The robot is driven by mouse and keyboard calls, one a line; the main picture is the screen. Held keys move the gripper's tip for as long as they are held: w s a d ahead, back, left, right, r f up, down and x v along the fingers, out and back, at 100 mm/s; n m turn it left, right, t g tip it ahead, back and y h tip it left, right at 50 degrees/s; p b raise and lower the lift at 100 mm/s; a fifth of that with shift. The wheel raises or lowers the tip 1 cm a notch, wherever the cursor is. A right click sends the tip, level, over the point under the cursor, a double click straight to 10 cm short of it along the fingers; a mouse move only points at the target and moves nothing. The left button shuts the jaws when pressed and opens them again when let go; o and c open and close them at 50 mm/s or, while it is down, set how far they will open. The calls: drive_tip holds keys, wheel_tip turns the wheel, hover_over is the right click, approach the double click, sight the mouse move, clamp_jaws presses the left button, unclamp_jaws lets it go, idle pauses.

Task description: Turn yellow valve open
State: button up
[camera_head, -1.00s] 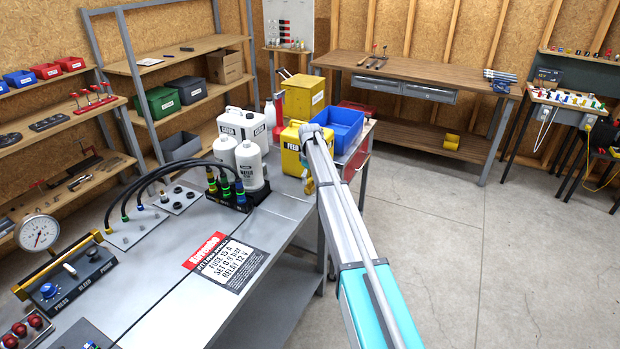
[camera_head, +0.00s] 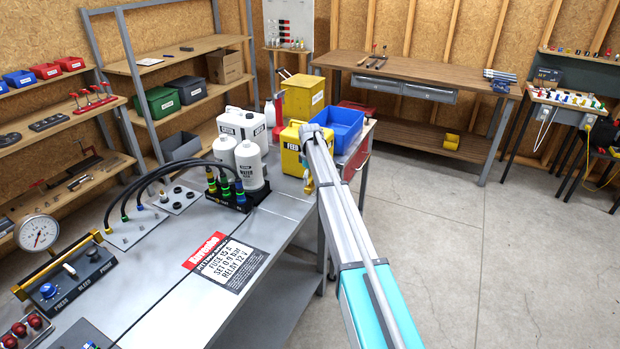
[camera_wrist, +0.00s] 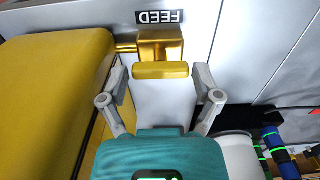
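The yellow FEED container (camera_head: 291,160) stands at the far end of the grey bench, and its side fills the left of the wrist view (camera_wrist: 45,85). A yellow valve (camera_wrist: 160,45) sticks out from its side, with a flat bar handle (camera_wrist: 161,70) facing me. A small part of the valve shows in the head view (camera_head: 308,183). My gripper (camera_wrist: 161,82) is open, with one finger on each side of the handle and a visible gap on both sides. My arm hides most of the gripper in the head view.
A blue bin (camera_head: 341,128) sits behind the container. White bottles (camera_head: 250,166) and a block with black hoses (camera_head: 230,200) stand close by on the bench (camera_head: 185,310). A white bottle (camera_wrist: 238,155) is near my gripper's right side. The floor at right is clear.

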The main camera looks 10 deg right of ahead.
sight(310, 178)
drive_tip(key=shift+o, duration=0.4)
drive_tip(key=shift+m, duration=0.5)
drive_tip(key=shift+m, duration=1.4)
drive_tip(key=m, duration=1.4)
wheel_tip(310, 178, up, 14)
drive_tip(key=p, duration=1.4)
drive_tip(key=s+f+n+b, duration=0.1)
drive_tip(key=s+f+b, duration=0.2)
drive_tip(key=s, duration=0.7)
drive_tip(key=s+f+n+b, duration=0.2)
drive_tip(key=s+f+b, duration=0.2)
drive_tip(key=s, duration=0.6)
drive_tip(key=s+f+n+b, duration=0.1)
drive_tip(key=s+f+b, duration=0.2)
drive_tip(key=s, duration=0.8)
drive_tip(key=shift+f+b, duration=0.4)
drive_tip(key=shift+b, duration=0.05)
